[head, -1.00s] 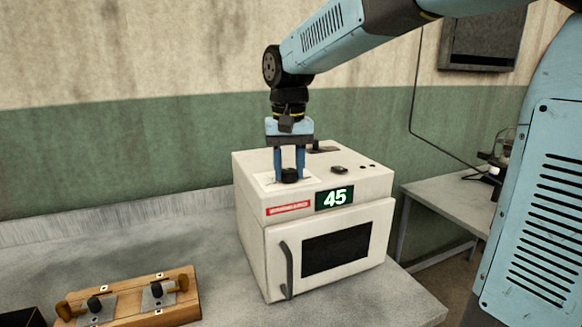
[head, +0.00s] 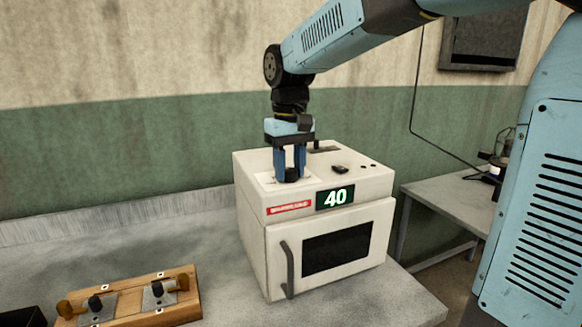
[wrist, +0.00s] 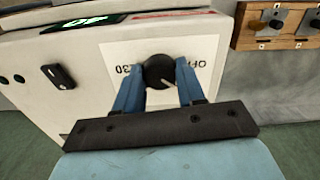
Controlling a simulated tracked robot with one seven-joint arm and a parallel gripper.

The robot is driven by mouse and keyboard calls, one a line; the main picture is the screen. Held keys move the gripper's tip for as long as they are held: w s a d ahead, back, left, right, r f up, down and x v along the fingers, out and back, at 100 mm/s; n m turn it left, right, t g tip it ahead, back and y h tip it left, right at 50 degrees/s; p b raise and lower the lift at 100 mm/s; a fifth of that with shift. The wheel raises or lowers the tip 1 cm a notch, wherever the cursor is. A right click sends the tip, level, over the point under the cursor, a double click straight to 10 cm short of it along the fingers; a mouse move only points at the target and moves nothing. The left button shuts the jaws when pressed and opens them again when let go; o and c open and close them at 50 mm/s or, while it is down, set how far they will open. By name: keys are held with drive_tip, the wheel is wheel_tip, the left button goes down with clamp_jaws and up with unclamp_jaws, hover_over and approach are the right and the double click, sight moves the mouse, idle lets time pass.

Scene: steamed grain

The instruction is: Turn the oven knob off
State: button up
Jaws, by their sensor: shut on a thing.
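The white oven (head: 255,225) stands on the grey bench with its door shut. The black round oven knob (head: 291,175) is on the top face, at the front left, on a white plate. In the wrist view the knob (wrist: 158,70) has a pale pointer line, and the plate (wrist: 118,55) shows "OFF" and "30". My gripper (head: 290,172) points straight down over the oven top, its two blue fingers shut on the knob from both sides. The wrist view shows the fingers (wrist: 160,85) on either side of it.
A wooden board (head: 130,300) with metal plates and black knobs lies on the bench at the lower left. A side table (head: 450,195) stands to the right.

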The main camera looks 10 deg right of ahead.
sight(291, 170)
drive_tip(key=n, duration=0.4)
drive_tip(key=shift+d, duration=0.1)
drive_tip(key=shift+n, duration=1.8)
drive_tip(key=o, duration=1)
drive_tip(key=shift+o, duration=0.2)
wheel_tip(291, 170, up, 14)
drive_tip(key=shift+f, duration=0.15)
